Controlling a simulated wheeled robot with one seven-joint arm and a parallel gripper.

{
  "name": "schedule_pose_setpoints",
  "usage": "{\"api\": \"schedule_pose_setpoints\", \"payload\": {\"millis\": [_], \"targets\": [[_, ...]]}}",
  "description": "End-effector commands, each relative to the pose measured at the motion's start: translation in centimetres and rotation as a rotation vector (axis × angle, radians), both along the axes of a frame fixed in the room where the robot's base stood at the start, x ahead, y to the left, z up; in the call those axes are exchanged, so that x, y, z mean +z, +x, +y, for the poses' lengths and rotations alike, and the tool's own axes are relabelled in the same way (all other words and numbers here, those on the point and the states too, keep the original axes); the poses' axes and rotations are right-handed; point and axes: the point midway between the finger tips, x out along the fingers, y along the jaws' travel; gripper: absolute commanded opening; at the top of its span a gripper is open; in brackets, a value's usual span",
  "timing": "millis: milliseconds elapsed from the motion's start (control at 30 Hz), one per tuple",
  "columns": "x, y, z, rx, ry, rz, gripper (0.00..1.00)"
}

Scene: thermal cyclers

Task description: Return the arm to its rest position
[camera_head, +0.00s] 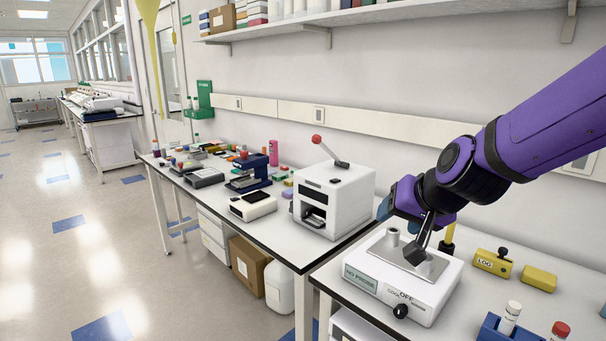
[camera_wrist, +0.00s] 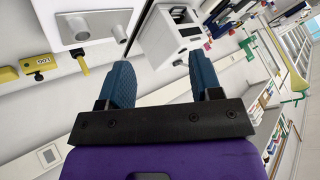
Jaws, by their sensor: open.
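My purple arm reaches in from the right in the head view. My gripper (camera_head: 388,207) is above the back of the white plate device (camera_head: 402,283), with a blue finger showing at its left side. In the wrist view, the two blue fingers of my gripper (camera_wrist: 161,66) stand wide apart with nothing between them. The steel plate (camera_wrist: 88,14) of the device carries short metal cylinders and lies beyond the fingers. In the head view, my wrist parts hide some of the plate.
A white boxy machine (camera_head: 334,199) with a red-knobbed lever stands left of my gripper. Yellow blocks (camera_head: 538,279) and a blue tube rack (camera_head: 497,330) are at right. A shelf (camera_head: 330,18) runs along the wall above. The floor aisle at left is clear.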

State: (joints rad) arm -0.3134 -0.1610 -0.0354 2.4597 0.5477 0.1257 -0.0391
Motion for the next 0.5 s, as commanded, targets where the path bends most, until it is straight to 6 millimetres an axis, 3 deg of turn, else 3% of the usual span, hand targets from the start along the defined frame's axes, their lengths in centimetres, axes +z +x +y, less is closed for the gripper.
{"api": "schedule_pose_setpoints", "payload": {"millis": [200, 500], "targets": [[3.3, -4.2, -2.9, 0.072, -0.047, 0.024, 0.59], [5.9, -10.9, -7.1, 0.132, -0.169, 0.083, 0.59]]}}
